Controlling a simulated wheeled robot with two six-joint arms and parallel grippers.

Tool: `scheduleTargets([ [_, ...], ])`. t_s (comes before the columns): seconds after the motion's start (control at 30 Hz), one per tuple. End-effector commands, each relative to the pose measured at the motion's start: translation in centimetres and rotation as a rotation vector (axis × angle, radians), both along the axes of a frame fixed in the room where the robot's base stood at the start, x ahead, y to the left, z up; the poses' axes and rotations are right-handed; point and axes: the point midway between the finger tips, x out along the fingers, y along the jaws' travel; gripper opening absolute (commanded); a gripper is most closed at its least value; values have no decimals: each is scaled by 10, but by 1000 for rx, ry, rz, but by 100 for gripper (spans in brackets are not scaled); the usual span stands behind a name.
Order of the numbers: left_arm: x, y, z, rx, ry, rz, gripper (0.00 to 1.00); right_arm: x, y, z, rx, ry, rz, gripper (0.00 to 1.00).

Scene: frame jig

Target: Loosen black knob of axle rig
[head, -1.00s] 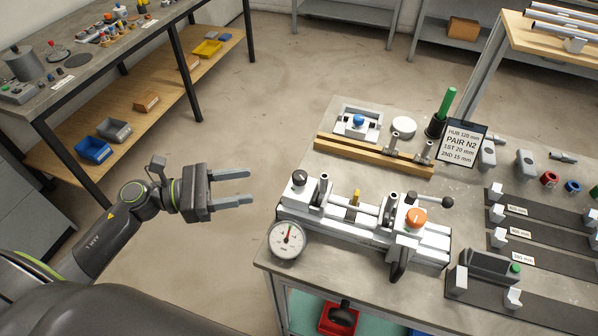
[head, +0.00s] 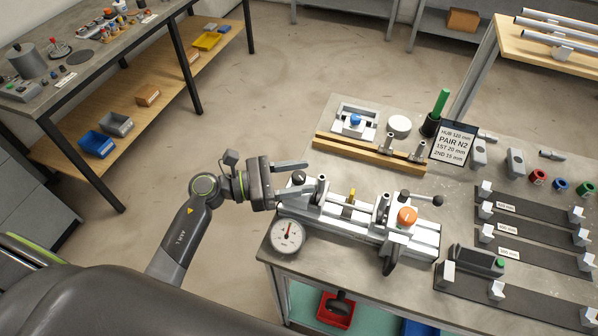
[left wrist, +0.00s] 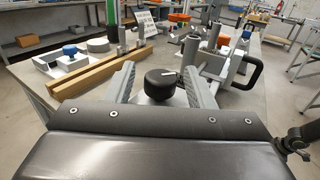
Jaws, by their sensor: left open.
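The axle rig (head: 340,217) is a white and grey rail fixture along the front left of the bench. Its black knob (head: 298,178) sits at the rig's left end. In the left wrist view the black knob (left wrist: 160,83) has a white mark on top and lies between my two fingers. My left gripper (head: 300,180) is open around the knob, with a gap showing between each finger and the knob; contact is not visible. My right gripper is not in view.
A round dial gauge (head: 287,236) stands at the rig's front left corner. An orange knob (head: 407,216) and a black handle (head: 394,257) are on the rig's right part. A wooden bar (head: 368,156) lies behind the rig. Floor left of the bench is clear.

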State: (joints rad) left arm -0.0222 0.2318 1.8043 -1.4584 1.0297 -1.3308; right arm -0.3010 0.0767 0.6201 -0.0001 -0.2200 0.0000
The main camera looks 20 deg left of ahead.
Motion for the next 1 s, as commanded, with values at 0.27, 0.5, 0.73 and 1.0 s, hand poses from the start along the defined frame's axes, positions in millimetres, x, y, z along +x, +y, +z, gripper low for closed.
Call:
scheduleTargets([
  [0.27,2,-3,-1,2,1,0,49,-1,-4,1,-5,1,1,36],
  [0.5,2,-3,0,1,0,0,28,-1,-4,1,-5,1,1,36],
  [0.73,1,-3,0,1,0,1,6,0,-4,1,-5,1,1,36],
  [1.0,1,-3,0,0,1,62,6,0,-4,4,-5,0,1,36],
])
